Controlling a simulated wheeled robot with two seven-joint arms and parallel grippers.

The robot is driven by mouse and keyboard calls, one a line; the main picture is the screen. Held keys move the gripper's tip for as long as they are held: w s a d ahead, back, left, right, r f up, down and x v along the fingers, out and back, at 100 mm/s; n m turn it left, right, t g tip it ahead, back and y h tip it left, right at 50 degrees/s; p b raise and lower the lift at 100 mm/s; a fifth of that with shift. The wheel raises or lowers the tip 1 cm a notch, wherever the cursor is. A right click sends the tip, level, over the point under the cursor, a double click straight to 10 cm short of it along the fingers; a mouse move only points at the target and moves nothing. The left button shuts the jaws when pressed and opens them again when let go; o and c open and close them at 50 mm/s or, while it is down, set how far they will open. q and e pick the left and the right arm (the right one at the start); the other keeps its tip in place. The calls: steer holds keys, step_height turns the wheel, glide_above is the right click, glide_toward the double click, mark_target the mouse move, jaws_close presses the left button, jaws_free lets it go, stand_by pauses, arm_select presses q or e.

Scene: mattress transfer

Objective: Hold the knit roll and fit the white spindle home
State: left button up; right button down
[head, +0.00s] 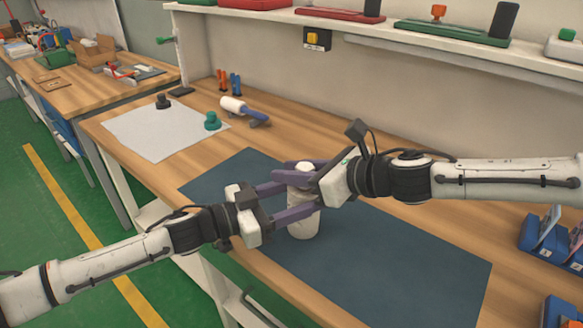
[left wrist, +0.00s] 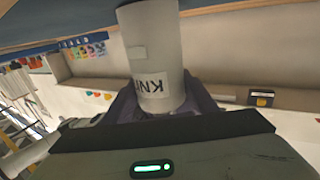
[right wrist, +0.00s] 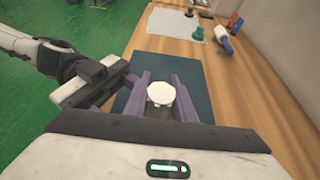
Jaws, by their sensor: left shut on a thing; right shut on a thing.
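The knit roll (head: 304,224) is a pale cylinder standing upright on the dark blue mat (head: 420,258). My left gripper (head: 300,197) is shut around its upper part from the left; the left wrist view shows the roll (left wrist: 152,45) with a partly readable "KN" label between the fingers. My right gripper (head: 292,173) is shut on the white spindle (head: 305,167) directly above the roll. In the right wrist view the spindle's round white top (right wrist: 161,93) sits between the purple fingers. The fingers hide the joint between spindle and roll, so I cannot tell how deep it sits.
A light grey sheet (head: 150,133) lies at the back left with a dark knob (head: 163,102) and a green knob (head: 212,122). A white-and-blue roller (head: 240,109) lies beside it. Blue holders (head: 548,238) stand at the right. The mat's front right is clear.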

steer(key=c, duration=1.4)
jaws_free()
steer(key=shift+f, duration=0.1)
steer(key=v, duration=1.2)
arm_select(q)
steer(key=o, duration=1.1)
steer(key=shift+c, duration=0.2)
steer(key=shift+a, duration=0.1)
